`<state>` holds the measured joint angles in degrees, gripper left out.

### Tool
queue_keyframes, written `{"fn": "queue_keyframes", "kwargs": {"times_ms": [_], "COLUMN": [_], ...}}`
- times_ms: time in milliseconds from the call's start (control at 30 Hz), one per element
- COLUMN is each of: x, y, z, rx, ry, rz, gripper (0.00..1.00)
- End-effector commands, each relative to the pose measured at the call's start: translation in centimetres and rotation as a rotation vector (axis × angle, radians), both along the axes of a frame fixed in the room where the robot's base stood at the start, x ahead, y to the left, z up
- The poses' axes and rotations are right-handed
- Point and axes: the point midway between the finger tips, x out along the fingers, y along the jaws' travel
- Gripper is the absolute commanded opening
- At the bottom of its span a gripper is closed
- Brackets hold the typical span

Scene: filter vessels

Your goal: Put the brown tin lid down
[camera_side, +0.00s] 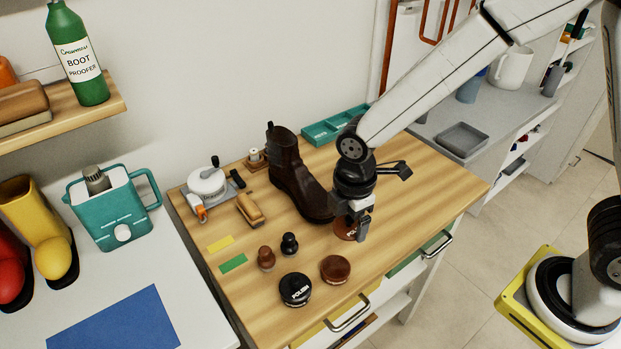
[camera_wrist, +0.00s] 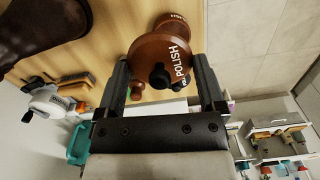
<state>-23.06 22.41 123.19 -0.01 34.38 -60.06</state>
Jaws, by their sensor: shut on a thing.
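My gripper (camera_side: 357,222) is shut on the brown tin lid (camera_side: 345,230), low over the right part of the wooden bench top, in front of the boot. In the wrist view the lid (camera_wrist: 147,50) sits between the two fingers of my gripper (camera_wrist: 161,66), with white POLISH lettering showing. I cannot tell whether the lid touches the wood. A round brown tin (camera_side: 335,268) stands on the bench to the front left of my gripper. A black polish tin (camera_side: 295,289) stands left of it.
A dark brown boot (camera_side: 291,175) stands just behind my gripper. Two small daubers, brown (camera_side: 266,258) and black (camera_side: 289,244), stand to the left. A teal tray (camera_side: 325,130) lies at the back. The bench's right part (camera_side: 435,185) is clear.

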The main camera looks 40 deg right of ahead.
Motion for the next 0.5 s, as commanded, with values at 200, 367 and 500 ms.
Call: {"fn": "queue_keyframes", "kwargs": {"times_ms": [200, 367, 500], "x": [0.7, 0.9, 0.9], "y": [-4.1, -6.3, -7.2], "z": [-1.6, -2.5, -2.8], "rx": [-0.001, -0.001, 0.0], "ry": [0.002, 0.002, 0.001], "rz": [-0.026, -0.035, -0.037], "gripper": [0.33, 0.33, 0.33]}}
